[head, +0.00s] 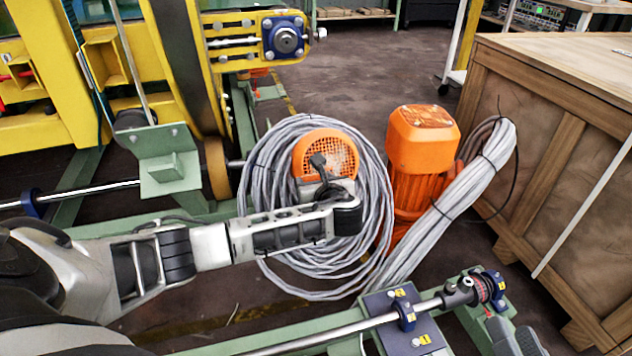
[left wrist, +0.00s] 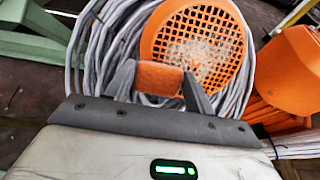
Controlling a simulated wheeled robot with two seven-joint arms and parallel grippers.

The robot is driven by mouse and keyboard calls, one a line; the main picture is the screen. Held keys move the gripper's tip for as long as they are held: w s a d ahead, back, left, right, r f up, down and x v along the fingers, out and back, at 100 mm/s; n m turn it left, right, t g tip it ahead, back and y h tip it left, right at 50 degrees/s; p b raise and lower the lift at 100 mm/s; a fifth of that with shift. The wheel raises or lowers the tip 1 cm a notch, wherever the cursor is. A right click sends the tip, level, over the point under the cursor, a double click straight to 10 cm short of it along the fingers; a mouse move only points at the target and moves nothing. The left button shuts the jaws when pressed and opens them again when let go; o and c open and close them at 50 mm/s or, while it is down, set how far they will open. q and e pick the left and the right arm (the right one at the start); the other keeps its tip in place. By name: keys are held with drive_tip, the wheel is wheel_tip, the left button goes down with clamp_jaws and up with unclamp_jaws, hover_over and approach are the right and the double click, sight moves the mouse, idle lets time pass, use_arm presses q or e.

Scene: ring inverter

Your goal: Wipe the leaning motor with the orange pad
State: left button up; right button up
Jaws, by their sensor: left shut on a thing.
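An orange motor (head: 325,150) with a perforated round cover sits within a coil of grey cable. Its cover fills the upper middle of the left wrist view (left wrist: 205,38), with a pale, dusty-looking patch on its lower part. My left gripper (head: 319,164) is in front of the cover's lower part. In the left wrist view its two fingers are shut on a small orange pad (left wrist: 158,79), which overlaps the cover's lower left; I cannot tell whether they touch. Dark grey prongs, apparently my right gripper (head: 516,338), show at the bottom right; their opening is unclear.
Loops of grey cable (head: 270,165) surround the motor. A second orange motor (head: 422,140) stands to the right, with more cable beside it. A large wooden crate (head: 540,130) is at the right. A green frame with a steel shaft (head: 345,331) crosses the front; yellow machinery (head: 60,110) stands left.

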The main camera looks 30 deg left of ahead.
use_arm(q)
drive_tip(key=shift+x, duration=0.8)
drive_tip(key=shift+d+f, duration=0.1)
drive_tip(key=shift+f, duration=0.05)
